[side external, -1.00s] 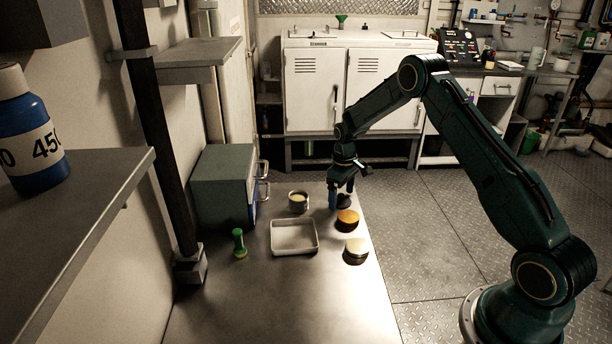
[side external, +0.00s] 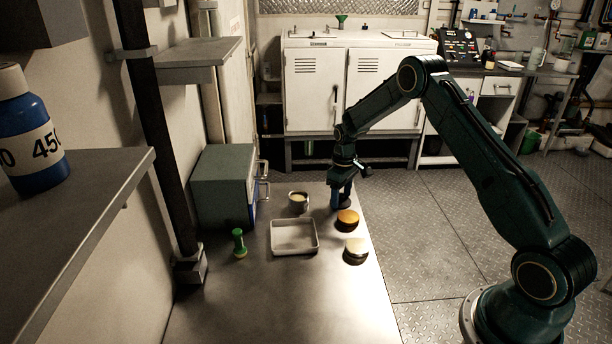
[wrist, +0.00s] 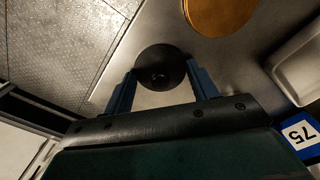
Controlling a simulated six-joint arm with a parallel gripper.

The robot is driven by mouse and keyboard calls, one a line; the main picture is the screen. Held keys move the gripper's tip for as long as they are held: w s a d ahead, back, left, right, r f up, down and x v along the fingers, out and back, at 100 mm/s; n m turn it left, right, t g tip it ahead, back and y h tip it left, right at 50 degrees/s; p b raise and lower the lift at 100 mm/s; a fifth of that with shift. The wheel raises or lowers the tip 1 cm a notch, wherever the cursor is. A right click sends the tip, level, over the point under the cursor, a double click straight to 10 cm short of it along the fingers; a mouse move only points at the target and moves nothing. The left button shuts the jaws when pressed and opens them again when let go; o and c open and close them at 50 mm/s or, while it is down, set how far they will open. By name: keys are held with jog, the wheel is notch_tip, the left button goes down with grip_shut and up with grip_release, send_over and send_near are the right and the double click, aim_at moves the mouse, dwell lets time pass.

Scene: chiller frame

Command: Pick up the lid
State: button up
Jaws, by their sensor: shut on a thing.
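A dark round lid (wrist: 161,58) shows in the wrist view between the two blue fingers of my gripper (wrist: 161,72). The fingers are shut on it, one on each side. In the side view my gripper (side external: 342,199) points down at the bench's far right, just behind an orange-topped round container. The lid is mostly hidden there by the fingers. I cannot tell whether it is touching the bench.
The orange-topped container (side external: 347,217) and a cream-topped one (side external: 356,247) stand in front of my gripper. A white tray (side external: 294,251), a small cup (side external: 298,205), a green-topped item (side external: 239,243) and a grey-green box (side external: 222,190) are to the left. The front bench is clear.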

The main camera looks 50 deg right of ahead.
aim_at(341, 194)
jog(key=shift+r, duration=0.15)
notch_tip(341, 194, up, 20)
dwell(0.8)
dwell(0.4)
jog(key=w+a+f+n, duration=0.1)
jog(key=w+a+f, duration=0.7)
jog(key=a, duration=0.2)
jog(key=shift+a+f, duration=0.25)
jog(key=shift+f, duration=0.15)
jog(key=shift+s+f, duration=0.1)
jog(key=shift+f, duration=0.05)
jog(key=shift+f, duration=3.05)
jog(key=shift+f, duration=0.15)
